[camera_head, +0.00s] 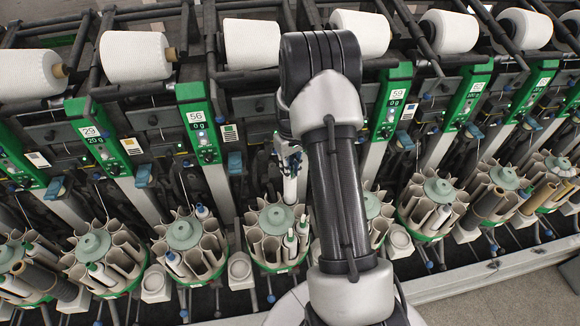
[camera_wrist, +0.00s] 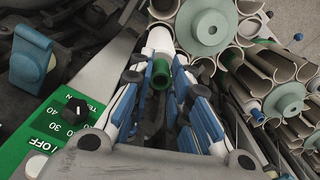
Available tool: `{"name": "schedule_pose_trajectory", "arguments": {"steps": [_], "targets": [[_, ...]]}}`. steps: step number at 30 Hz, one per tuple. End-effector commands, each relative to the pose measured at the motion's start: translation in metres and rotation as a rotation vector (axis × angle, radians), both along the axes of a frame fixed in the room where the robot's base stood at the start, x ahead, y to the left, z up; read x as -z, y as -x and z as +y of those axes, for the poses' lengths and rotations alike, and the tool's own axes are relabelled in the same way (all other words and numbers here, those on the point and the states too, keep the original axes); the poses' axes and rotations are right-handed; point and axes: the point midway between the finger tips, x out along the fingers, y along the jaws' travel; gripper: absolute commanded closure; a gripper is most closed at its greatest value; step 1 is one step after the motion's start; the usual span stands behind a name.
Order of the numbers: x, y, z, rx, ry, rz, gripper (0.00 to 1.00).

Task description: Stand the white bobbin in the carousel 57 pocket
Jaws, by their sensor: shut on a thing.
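My gripper (camera_head: 289,162) is shut on a white bobbin (camera_head: 290,189), which hangs below it just above the back edge of a carousel (camera_head: 277,217). In the wrist view the white bobbin (camera_wrist: 160,42) lies between the blue fingers of my gripper (camera_wrist: 162,85), with its green end (camera_wrist: 161,74) towards the camera. Its far end is by the carousel's (camera_wrist: 209,27) open tube pockets; I cannot tell whether it has entered one. Two pale bobbins (camera_head: 289,242) stand at that carousel's front right. The number 57 is not readable; my arm covers part of that section.
Other carousels stand left (camera_head: 184,234) and right (camera_head: 438,188), holding bobbins. Numbered green panels (camera_head: 200,130) and blue levers (camera_head: 235,163) line the machine behind. Large white cones (camera_head: 135,57) sit on top. A green panel with a black dial (camera_wrist: 76,108) is close left of my gripper.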

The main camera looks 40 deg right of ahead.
Motion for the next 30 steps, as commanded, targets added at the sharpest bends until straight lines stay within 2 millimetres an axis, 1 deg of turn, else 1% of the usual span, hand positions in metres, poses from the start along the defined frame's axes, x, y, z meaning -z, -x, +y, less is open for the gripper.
{"name": "schedule_pose_trajectory", "arguments": {"steps": [1,6,20,30], "targets": [[0.005,0.0,0.0,0.0,0.0,0.0,1.0],[0.015,0.0,0.0,0.0,0.0,0.0,1.0],[0.018,0.0,0.0,0.0,0.0,0.0,1.0],[0.037,0.0,0.0,0.0,0.0,0.0,1.0]]}}
